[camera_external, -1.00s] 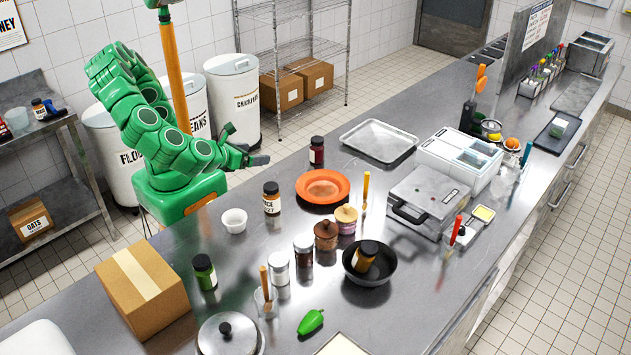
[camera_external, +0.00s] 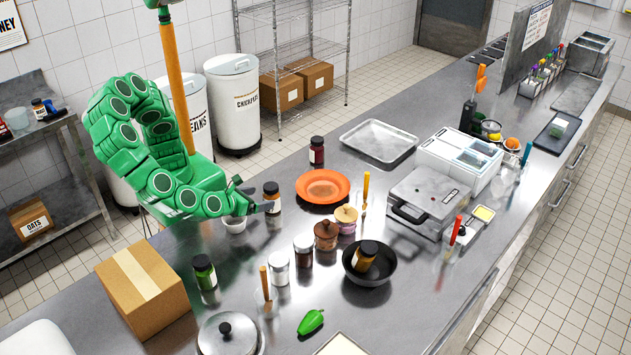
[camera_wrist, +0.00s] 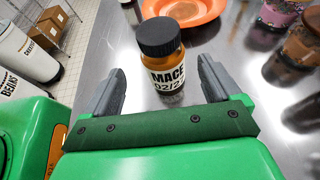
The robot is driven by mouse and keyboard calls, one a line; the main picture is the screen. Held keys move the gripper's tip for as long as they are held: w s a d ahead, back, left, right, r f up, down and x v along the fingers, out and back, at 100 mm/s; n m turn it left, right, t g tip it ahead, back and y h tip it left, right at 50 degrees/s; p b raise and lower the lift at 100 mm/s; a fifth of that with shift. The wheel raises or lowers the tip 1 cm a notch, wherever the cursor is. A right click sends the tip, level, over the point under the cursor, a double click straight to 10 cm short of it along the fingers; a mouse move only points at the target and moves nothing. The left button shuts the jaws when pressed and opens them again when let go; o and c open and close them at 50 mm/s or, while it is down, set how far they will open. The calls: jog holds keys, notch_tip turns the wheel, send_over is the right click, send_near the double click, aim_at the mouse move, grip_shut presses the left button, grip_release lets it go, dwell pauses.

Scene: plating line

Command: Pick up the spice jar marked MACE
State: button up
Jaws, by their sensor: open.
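The spice jar marked MACE (camera_wrist: 163,60) stands upright on the steel counter, with a black lid, amber contents and a white label, and its label reads clearly in the wrist view. In the external view the jar (camera_external: 272,192) is partly hidden behind my fingertips. My gripper (camera_wrist: 160,92) is open, and its two grey fingers point toward the jar from either side, with the jar just ahead of and between the tips. In the external view my gripper (camera_external: 262,200) is low over the counter, at the jar's left side. I cannot tell whether a finger touches it.
A white cup (camera_external: 235,224) sits just under my gripper. An orange plate (camera_external: 323,187) and another dark-lidded jar (camera_external: 317,151) stand beyond the MACE jar. Lidded pots (camera_external: 326,236) and several jars stand nearer the camera. A cardboard box (camera_external: 143,290) is at the left.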

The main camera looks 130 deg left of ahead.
aim_at(275, 194)
jog(key=shift+w+x, duration=0.1)
jog(key=shift+x, duration=1.8)
jog(key=shift+w+x, duration=0.15)
jog(key=shift+x, duration=1.8)
jog(key=shift+r, duration=0.2)
jog(key=shift+c, duration=0.5)
jog(key=c, duration=1.1)
jog(key=shift+c, duration=0.2)
